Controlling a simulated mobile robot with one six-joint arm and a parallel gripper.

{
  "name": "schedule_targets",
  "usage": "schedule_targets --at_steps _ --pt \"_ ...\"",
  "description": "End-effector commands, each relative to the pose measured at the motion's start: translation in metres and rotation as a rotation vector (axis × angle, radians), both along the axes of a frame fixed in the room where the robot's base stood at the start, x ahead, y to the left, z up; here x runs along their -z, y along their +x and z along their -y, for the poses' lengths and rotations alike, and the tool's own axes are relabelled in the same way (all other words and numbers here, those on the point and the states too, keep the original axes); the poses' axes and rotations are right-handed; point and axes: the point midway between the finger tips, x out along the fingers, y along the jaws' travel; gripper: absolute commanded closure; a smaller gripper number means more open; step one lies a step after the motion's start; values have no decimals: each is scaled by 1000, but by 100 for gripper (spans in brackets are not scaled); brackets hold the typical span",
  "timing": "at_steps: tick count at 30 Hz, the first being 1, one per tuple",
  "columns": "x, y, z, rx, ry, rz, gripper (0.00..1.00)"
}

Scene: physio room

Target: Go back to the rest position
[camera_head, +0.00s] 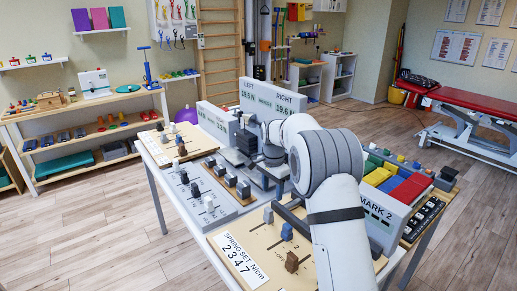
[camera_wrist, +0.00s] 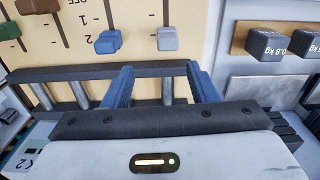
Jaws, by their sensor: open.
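My gripper (camera_wrist: 160,72) shows in the wrist view with its two blue fingers spread apart. Nothing is held between them. A dark horizontal bar (camera_wrist: 65,74) on metal posts runs close by the fingertips, and one post shows between the fingers. I cannot tell whether a finger touches the bar. In the head view my white and grey arm reaches over the table and bends down at its middle. It hides most of my gripper there.
The table holds a spring set panel (camera_head: 250,262) with sliders, a grey slider panel (camera_head: 205,212), force displays (camera_head: 272,98) and coloured blocks (camera_head: 378,177). A shelf unit (camera_head: 90,133) stands left, a red treatment couch (camera_head: 480,103) right. Open floor (camera_head: 100,225) lies at front left.

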Motion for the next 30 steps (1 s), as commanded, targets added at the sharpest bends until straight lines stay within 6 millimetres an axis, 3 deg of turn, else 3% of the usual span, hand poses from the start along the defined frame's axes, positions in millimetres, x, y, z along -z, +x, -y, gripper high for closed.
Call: schedule_targets --at_steps 6,15,22,30 --pt "-56 -58 19 -158 -1 46 47" --pt "-103 -157 42 -397 -20 106 47" --pt "-116 -240 56 -581 -46 150 47" --pt "-104 -335 67 -787 -88 195 47"
